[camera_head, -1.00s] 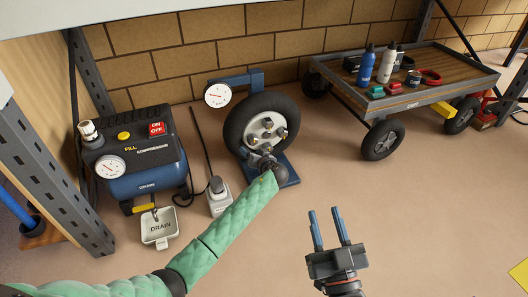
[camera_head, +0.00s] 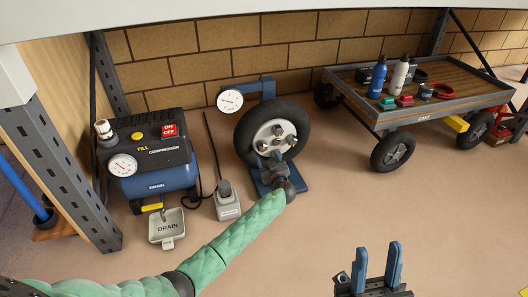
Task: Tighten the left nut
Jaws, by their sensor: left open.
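A black-tyred wheel (camera_head: 243,138) with a pale metal hub stands upright on a blue stand (camera_head: 294,178). Several nuts sit on the hub; the left nut (camera_head: 261,146) shows at the hub's lower left. My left gripper (camera_head: 275,158) is in front of the lower hub, close to the nuts. It is open, but its fingertips are small and partly hidden by its own body, and I cannot tell whether they touch a nut. My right gripper (camera_head: 377,264) is open and empty above the floor at the lower right.
A dial gauge (camera_head: 230,100) is mounted beside the wheel's top. A blue compressor (camera_head: 157,180), a drain tray (camera_head: 167,228) and a grey box with a rod (camera_head: 227,203) stand to the left. A cart (camera_head: 440,108) with bottles stands right.

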